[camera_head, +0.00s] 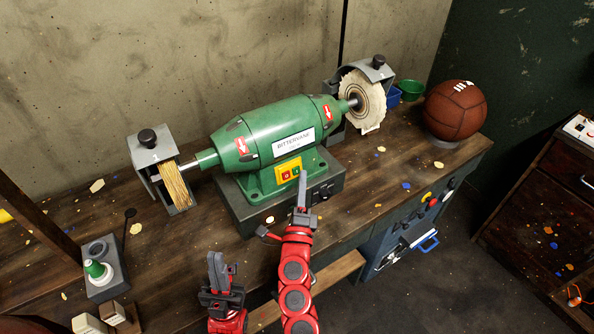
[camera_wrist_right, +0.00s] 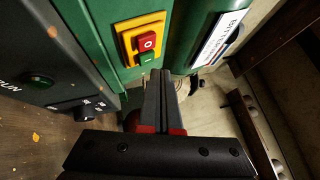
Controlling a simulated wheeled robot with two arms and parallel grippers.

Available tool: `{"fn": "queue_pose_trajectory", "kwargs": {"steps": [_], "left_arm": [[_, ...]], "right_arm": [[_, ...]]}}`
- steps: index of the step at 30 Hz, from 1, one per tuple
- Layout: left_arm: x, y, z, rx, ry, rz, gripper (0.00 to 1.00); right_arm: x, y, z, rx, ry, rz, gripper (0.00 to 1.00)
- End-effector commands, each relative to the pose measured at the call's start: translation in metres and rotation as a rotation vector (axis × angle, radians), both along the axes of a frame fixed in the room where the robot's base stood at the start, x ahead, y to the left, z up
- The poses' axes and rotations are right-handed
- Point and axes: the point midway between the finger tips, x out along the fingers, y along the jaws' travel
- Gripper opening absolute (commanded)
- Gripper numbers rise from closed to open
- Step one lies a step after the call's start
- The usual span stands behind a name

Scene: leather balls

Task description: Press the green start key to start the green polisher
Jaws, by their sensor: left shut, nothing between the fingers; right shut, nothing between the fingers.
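The green polisher (camera_head: 262,135) stands on the bench with a bristle wheel (camera_head: 175,187) at its left end and a pale cloth wheel (camera_head: 362,103) at its right. A yellow switch plate (camera_wrist_right: 124,40) on its front carries a red key marked 0 (camera_wrist_right: 147,42) and the green start key (camera_wrist_right: 148,58). My right gripper (camera_head: 302,176) is shut and empty, with its fingertips (camera_wrist_right: 160,74) close to the green key. I cannot tell whether they touch it. My left gripper (camera_head: 221,268) is shut and empty, low in front of the bench.
A brown leather ball (camera_head: 455,110) sits at the bench's right end, near a green bowl (camera_head: 411,88) and a blue container (camera_head: 393,97). A grey holder with a green-capped bottle (camera_head: 97,269) stands at left. In the wrist view a green RUN button or lamp (camera_wrist_right: 38,81) shows on the base.

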Motion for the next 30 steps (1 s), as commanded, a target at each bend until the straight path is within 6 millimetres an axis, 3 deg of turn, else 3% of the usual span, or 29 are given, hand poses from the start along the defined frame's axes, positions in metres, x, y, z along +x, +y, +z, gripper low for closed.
{"fn": "queue_pose_trajectory", "kwargs": {"steps": [30], "left_arm": [[0.0000,0.0000,-0.0087,0.000,0.000,0.000,0.00]], "right_arm": [[0.0086,0.0062,-0.0033,0.000,0.001,0.000,0.00]]}}
